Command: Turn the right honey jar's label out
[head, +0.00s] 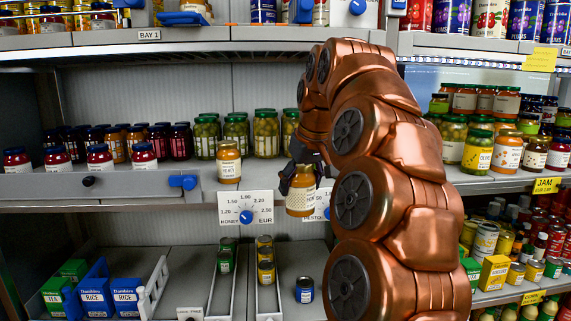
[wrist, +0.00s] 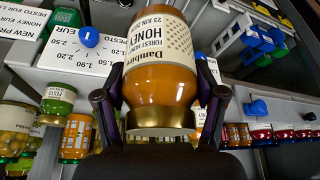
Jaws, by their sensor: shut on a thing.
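My gripper (head: 300,172) is shut on an amber honey jar (head: 300,201), the right one, and holds it upright in front of the shelf's front edge. In the wrist view the fingers (wrist: 160,104) stand on both sides of this jar (wrist: 158,88), near its gold lid (wrist: 160,121). Its cream label (wrist: 162,42), with "Forest Honey" print, shows upside down there, towards the wrist camera. In the head view a cream patterned part of the label shows; fingers cover the jar's top. Another honey jar (head: 229,163) stands on the shelf to the left, its label facing out.
Green-lidded jars (head: 265,136) stand behind on the shelf, with dark and red-lidded jars to the left. A HONEY price dial (head: 246,214) hangs on the edge below. A blue clip (head: 183,182) sits on the edge. My arm hides the shelf to the right.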

